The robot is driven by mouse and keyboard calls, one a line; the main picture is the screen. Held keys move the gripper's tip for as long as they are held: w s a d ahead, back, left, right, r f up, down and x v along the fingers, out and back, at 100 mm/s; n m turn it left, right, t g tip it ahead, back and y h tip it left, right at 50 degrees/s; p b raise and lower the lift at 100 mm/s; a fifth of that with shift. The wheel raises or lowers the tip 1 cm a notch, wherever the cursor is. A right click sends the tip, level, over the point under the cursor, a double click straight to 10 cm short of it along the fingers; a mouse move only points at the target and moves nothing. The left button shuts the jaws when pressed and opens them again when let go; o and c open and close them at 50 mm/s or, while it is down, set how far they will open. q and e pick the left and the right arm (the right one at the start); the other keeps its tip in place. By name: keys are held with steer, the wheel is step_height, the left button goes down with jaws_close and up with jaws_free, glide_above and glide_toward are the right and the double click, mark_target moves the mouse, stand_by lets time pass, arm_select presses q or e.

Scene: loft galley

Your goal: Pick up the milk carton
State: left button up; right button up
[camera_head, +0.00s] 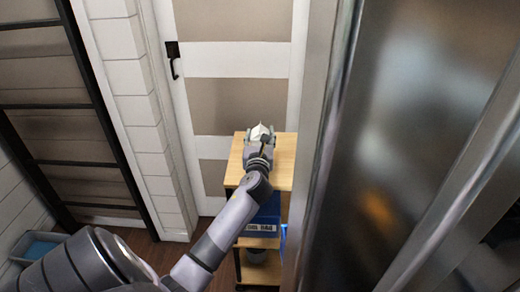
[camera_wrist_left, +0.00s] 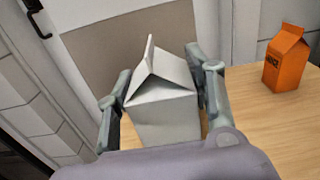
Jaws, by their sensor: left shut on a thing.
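The milk carton (camera_wrist_left: 163,108) is a white gable-top carton, upright between the two fingers of my left gripper (camera_wrist_left: 163,90) in the left wrist view. The left gripper is shut on its sides. In the head view the top of the carton (camera_head: 260,131) shows just beyond the left gripper (camera_head: 259,143), over the wooden shelf top (camera_head: 284,165). The carton's base is hidden, so I cannot tell whether it touches the wood. My right gripper is in neither view.
An orange juice carton (camera_wrist_left: 287,58) stands on the wood to the right in the left wrist view. A blue bin (camera_head: 264,217) sits on a lower shelf. A panelled door (camera_head: 236,60) is behind, and a large metallic surface (camera_head: 400,150) rises close on the right.

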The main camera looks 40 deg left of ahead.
arm_select(q)
steer(key=c, duration=0.5)
steer(key=shift+r, duration=0.1)
steer(key=shift+c, duration=0.6)
